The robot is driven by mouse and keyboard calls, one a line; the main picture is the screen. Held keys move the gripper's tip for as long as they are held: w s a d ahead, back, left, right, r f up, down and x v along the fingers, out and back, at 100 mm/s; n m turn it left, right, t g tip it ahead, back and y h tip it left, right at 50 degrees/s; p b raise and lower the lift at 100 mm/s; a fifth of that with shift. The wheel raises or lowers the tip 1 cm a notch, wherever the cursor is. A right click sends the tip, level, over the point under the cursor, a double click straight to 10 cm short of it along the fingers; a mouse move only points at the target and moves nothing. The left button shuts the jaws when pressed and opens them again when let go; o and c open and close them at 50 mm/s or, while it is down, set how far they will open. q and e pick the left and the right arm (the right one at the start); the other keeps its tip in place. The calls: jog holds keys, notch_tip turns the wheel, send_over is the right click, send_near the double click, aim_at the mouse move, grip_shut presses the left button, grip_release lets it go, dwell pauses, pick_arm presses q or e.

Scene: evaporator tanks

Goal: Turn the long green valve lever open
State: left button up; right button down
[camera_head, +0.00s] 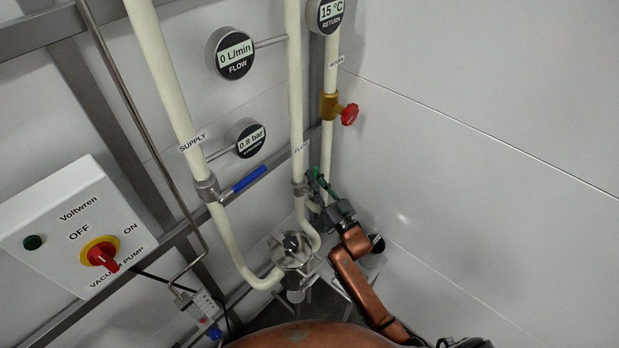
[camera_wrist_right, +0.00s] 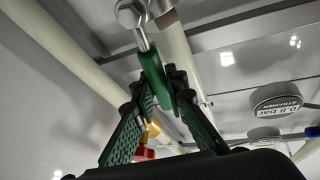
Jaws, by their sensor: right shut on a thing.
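The long green valve lever (camera_head: 322,183) sits on the flow pipe, low in the middle of the head view. In the right wrist view the green lever (camera_wrist_right: 152,72) runs from a metal valve stem (camera_wrist_right: 143,38) down between my fingers. My right gripper (camera_head: 327,207) reaches in from the lower right in the head view. In the wrist view my right gripper (camera_wrist_right: 158,92) is shut on the lever, with green-padded fingers on both sides of it. The gripper hides part of the lever and valve in the head view. My left gripper is not in view.
A blue lever (camera_head: 249,179) is on the supply pipe to the left. A red knob (camera_head: 349,114) on a brass valve is on the return pipe above. A metal pump fitting (camera_head: 292,251) stands below. A pump switch box (camera_head: 75,228) is at far left. The right wall is bare.

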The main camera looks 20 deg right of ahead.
jog(key=shift+s+a+f+n+y, duration=0.3)
jog(key=shift+f+n+y, duration=0.1)
jog(key=shift+n, duration=0.4)
jog(key=shift+a+n+b, duration=0.15)
jog(key=shift+n+b, duration=0.15)
jog(key=shift+b, duration=0.1)
jog(key=shift+s+a+n, duration=0.15)
jog(key=shift+n, duration=0.15)
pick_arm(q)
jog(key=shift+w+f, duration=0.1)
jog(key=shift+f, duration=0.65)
pick_arm(e)
jog(key=shift+a+y, duration=0.1)
jog(key=shift+y, duration=0.3)
jog(key=c, duration=2.3)
grip_release()
jog(key=shift+o, duration=1.4)
jog(key=shift+s+r, duration=0.1)
jog(key=shift+r, duration=0.15)
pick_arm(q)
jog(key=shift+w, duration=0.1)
pick_arm(e)
jog(key=shift+o, duration=0.6)
